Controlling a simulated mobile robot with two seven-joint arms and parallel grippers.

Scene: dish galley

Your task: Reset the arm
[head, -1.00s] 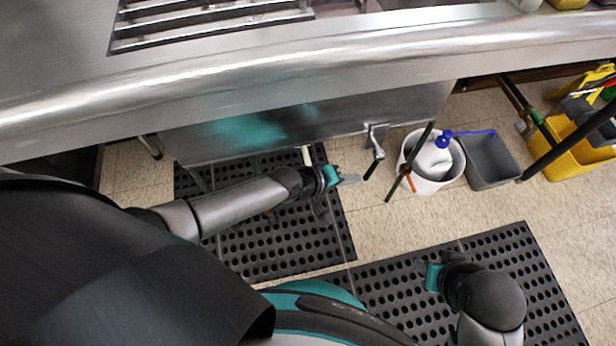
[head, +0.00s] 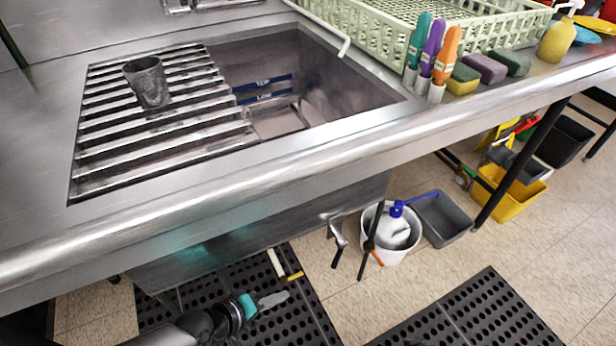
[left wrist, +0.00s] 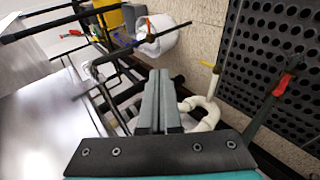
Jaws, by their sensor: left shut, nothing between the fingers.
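My left gripper (head: 270,300) is low in the head view, over the black floor mat and below the steel counter's front edge. Its fingers are together and hold nothing. In the left wrist view the closed fingers (left wrist: 158,100) point away from the camera, with white drain pipe (left wrist: 207,115) beyond them on the right. My right gripper does not show in either current view.
The steel counter (head: 300,165) holds a slatted rack with a dark cup (head: 149,82), a sink basin, a green dish rack (head: 400,35), brushes and sponges. A white bucket (head: 389,252), grey bin (head: 443,219) and yellow bucket (head: 511,194) stand on the floor. Perforated mats (head: 490,310) lie below.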

